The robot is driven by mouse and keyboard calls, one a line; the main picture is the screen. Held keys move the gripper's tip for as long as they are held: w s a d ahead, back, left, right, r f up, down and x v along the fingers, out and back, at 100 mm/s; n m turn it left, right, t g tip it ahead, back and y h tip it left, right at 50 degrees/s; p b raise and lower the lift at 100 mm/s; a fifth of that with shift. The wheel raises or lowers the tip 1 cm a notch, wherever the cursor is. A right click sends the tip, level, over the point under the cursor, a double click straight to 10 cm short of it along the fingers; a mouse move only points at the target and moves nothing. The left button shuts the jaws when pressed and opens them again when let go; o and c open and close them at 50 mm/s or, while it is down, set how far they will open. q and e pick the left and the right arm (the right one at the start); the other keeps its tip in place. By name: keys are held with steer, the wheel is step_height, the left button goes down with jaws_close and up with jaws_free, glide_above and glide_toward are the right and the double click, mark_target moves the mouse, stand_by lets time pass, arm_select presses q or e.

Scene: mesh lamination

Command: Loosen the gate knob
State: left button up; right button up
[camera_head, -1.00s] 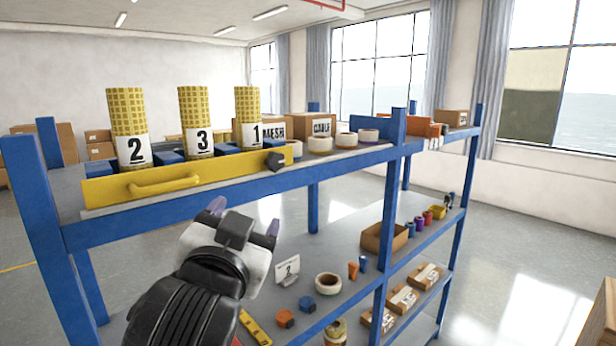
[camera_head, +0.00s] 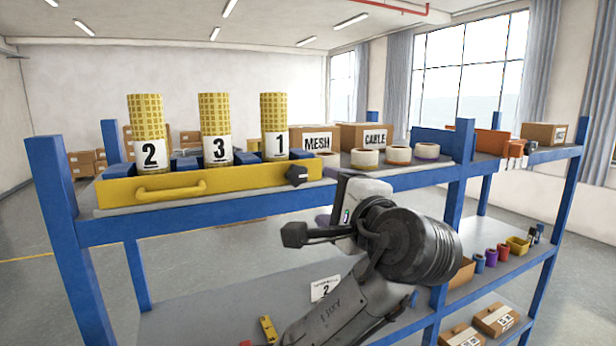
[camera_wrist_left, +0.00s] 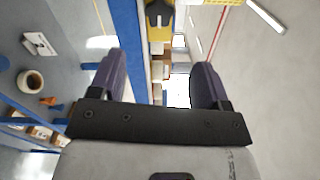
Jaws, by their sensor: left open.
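The gate knob (camera_head: 297,175) is a black knob at the right end of the yellow gate (camera_head: 240,178) on the upper shelf's front edge. My left gripper (camera_head: 330,207) is below and right of the knob, apart from it, its fingers mostly hidden behind its own wrist. In the left wrist view the gripper (camera_wrist_left: 160,78) is open and empty, with two dark purple fingers. The dark knob (camera_wrist_left: 158,14) shows beyond them at the top, against the yellow gate. Mesh rolls 2 (camera_head: 149,133), 3 (camera_head: 217,128) and 1 (camera_head: 275,125) stand upright behind the gate. My right gripper is not in view.
Boxes marked MESH (camera_head: 316,140) and CABLE (camera_head: 367,136) and tape rolls (camera_head: 398,154) stand right of the mesh rolls. A blue shelf post (camera_head: 457,190) rises right of my arm. The lower shelf holds a card marked 2 (camera_head: 325,288).

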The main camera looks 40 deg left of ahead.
mark_target(298, 177)
arm_select(q)
steer(key=shift+m, duration=0.8)
steer(key=p+x, duration=0.5)
steer(key=x, duration=0.7)
steer(key=shift+w+a+p, duration=0.1)
steer(key=shift+a+p, duration=0.1)
steer(key=shift+p, duration=0.1)
steer(key=shift+w+a, duration=0.3)
steer(key=shift+a, duration=0.3)
steer(key=shift+c, duration=0.2)
steer(key=c, duration=0.9)
steer(key=shift+f, duration=0.1)
